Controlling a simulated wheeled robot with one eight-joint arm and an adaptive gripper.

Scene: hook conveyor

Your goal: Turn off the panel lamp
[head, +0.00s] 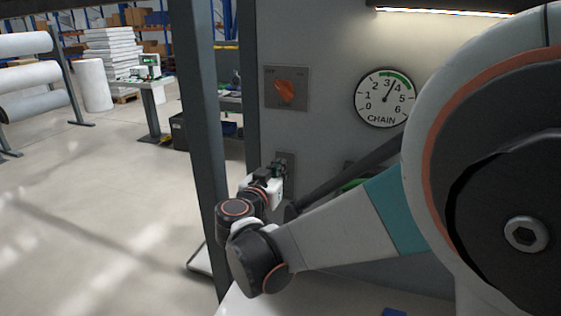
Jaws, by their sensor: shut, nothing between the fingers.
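The panel lamp (445,11) is a long strip under a dark hood at the top of the grey panel, and it is lit. My gripper (281,168) is shut and empty, low at the panel's left side. It is in front of a small grey plate (289,157), which it mostly hides. I cannot tell what is on that plate or whether the fingers touch it. Above it is a square plate with an orange rotary knob (286,92); its lettering is too small to read.
A round CHAIN gauge (385,97) is right of the knob. A green part (352,184) shows partly behind my arm, which covers the panel's right side. A dark post (199,130) stands left of the panel. Open floor (90,220) lies farther left.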

